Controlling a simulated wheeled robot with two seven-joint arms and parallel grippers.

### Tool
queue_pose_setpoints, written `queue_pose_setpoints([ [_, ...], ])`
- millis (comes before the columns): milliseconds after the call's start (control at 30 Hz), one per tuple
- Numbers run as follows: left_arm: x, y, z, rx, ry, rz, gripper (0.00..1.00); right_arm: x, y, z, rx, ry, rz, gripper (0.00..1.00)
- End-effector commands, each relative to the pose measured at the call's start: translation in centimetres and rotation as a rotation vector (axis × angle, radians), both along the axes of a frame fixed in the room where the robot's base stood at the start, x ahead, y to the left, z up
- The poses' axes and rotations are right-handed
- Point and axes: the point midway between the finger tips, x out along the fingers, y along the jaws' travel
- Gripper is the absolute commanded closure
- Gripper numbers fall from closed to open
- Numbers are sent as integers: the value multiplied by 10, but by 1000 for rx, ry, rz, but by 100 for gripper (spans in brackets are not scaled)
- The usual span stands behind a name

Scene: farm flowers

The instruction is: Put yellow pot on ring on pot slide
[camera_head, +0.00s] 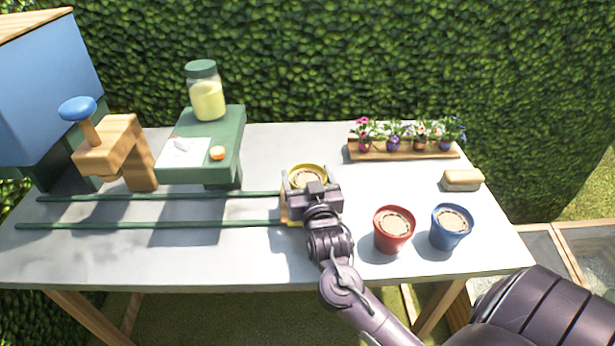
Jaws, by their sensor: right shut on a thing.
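The yellow pot (307,176) is at the right end of the green slide rails (160,224). Its yellow rim and pale soil top show, and its lower part is hidden behind my gripper. My right gripper (314,192) is shut on the yellow pot from the front side. A small tan wooden piece of the slide (284,212) shows just left of the gripper. The ring itself is mostly hidden, so I cannot tell whether the pot sits in it or above it. My left gripper is not in view.
A red pot (394,229) and a blue pot (451,226) stand right of my arm. A flower tray (400,152), a sponge-like block (462,180), a green stand (228,150) with a jar (206,92), and a wooden stamp-like device (115,150) are around. The table front is clear at left.

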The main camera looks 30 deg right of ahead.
Motion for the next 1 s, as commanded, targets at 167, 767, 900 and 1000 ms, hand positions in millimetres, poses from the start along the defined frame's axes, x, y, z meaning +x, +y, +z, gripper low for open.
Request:
queue_pose_setpoints([
  [167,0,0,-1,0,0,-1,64,0,0,-3,0,-1,-1,74],
  [767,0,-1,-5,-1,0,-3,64,-1,2,-20,5,17,2,1],
  [900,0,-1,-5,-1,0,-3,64,-1,2,-21,6,18,3,1],
  [1000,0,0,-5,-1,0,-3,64,-1,3,-20,6,18,4,1],
])
